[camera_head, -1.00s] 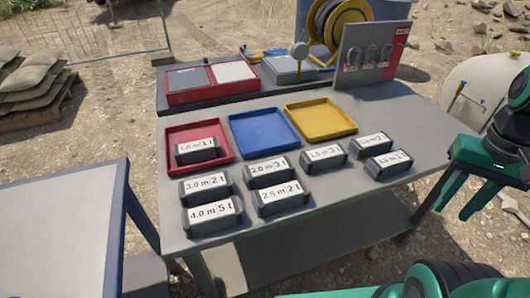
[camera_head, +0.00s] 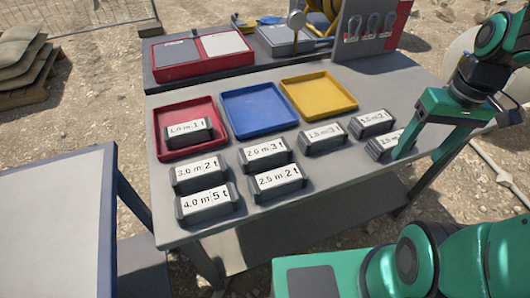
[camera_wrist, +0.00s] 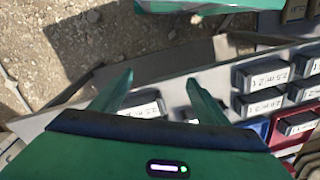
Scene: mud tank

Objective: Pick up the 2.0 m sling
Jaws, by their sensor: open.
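A dark block with a white label that appears to read "2.0 m 3 t" (camera_head: 265,152) sits mid-table, below the blue tray. The rightmost block (camera_head: 382,147) is partly hidden behind a finger of my gripper (camera_head: 422,155), and I cannot read its length. My gripper is open and empty, beside and above that block at the table's right side. In the wrist view, the two green fingers of my gripper (camera_wrist: 160,78) are spread. A labelled block (camera_wrist: 146,108) shows between them, partly covered by the gripper body.
Other labelled blocks stand close together, such as "2.5 m 2 t" (camera_head: 278,180) and "4.0 m 5 t" (camera_head: 206,203). Red (camera_head: 163,110), blue (camera_head: 259,108) and yellow (camera_head: 318,94) trays lie behind. The red tray holds a "1.0 m 1 t" block. A hook board (camera_head: 372,30) stands at the back right.

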